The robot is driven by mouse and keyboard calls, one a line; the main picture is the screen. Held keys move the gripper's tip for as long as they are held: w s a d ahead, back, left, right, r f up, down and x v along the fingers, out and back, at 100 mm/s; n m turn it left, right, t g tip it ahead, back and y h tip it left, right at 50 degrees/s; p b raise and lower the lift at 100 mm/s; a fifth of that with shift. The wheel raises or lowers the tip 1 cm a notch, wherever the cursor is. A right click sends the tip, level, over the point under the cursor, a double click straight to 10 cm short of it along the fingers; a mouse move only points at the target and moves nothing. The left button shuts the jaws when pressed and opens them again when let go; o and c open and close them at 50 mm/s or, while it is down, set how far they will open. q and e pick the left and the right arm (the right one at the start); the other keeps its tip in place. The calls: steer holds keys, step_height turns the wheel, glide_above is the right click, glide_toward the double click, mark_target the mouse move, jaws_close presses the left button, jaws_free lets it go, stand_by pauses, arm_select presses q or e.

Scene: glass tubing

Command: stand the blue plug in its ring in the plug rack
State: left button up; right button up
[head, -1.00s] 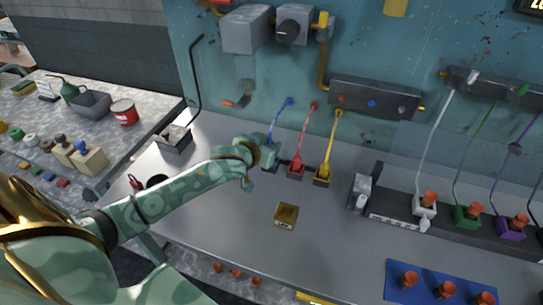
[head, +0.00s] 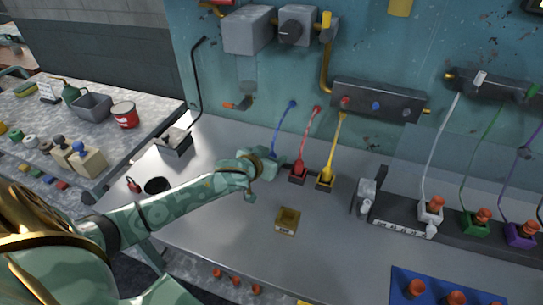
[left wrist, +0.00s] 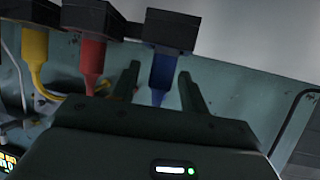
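A blue tube (head: 282,125) hangs from the wall. Its lower end is hidden behind my left gripper (head: 268,168) in the head view. In the left wrist view the blue tapered piece (left wrist: 163,68), which I take as the blue plug, meets a dark square block (left wrist: 170,30). My left gripper (left wrist: 159,80) is open there, one finger on each side of the blue piece, with gaps showing. A red piece (left wrist: 92,58) and a yellow piece (left wrist: 34,45) stand beside it. I cannot tell which fixture is the plug rack. My right gripper is not in view.
A small brass-coloured box (head: 288,219) lies in front on the grey bench (head: 225,235). A dark rail (head: 460,221) with white, green and purple pieces and a blue mat (head: 400,275) lie right.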

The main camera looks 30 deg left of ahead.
arm_select(q)
steer(key=shift+r, duration=0.2)
steer(key=p+v, duration=0.4)
steer(key=v, duration=0.8)
